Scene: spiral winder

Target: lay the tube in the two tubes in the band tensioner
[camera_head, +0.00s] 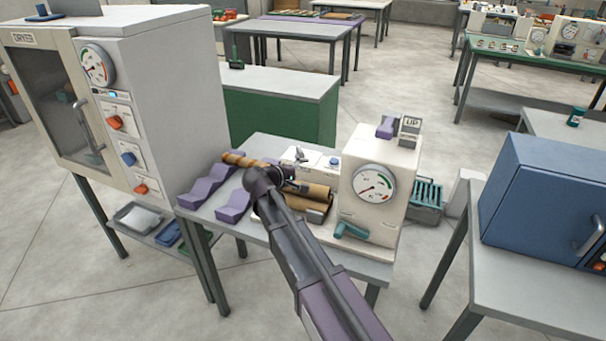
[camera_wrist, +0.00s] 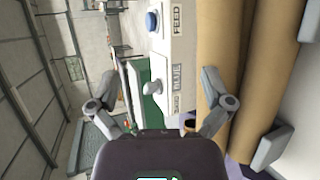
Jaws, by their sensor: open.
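Two brown tubes lie side by side at the machine with the round gauge (camera_head: 375,188); I cannot tell whether this is the band tensioner. In the wrist view they are a nearer brown tube (camera_wrist: 225,60) and a second brown tube (camera_wrist: 274,62), running up the right side. Another brown tube (camera_head: 240,160) with spiral stripes lies at the purple cradle, partly behind my arm. My gripper (camera_head: 284,180) is above the table, beside the brown tubes. In the wrist view my gripper (camera_wrist: 158,82) is open with nothing between its fingers; its right finger overlaps the nearer tube in the picture.
A purple wavy cradle (camera_head: 205,187) and a purple block (camera_head: 233,206) sit on the table's left. A white panel (camera_wrist: 176,60) with a blue button and a knob stands beside the tubes. The dryer cabinet (camera_head: 180,75) is left; a blue cabinet (camera_head: 545,195) is right.

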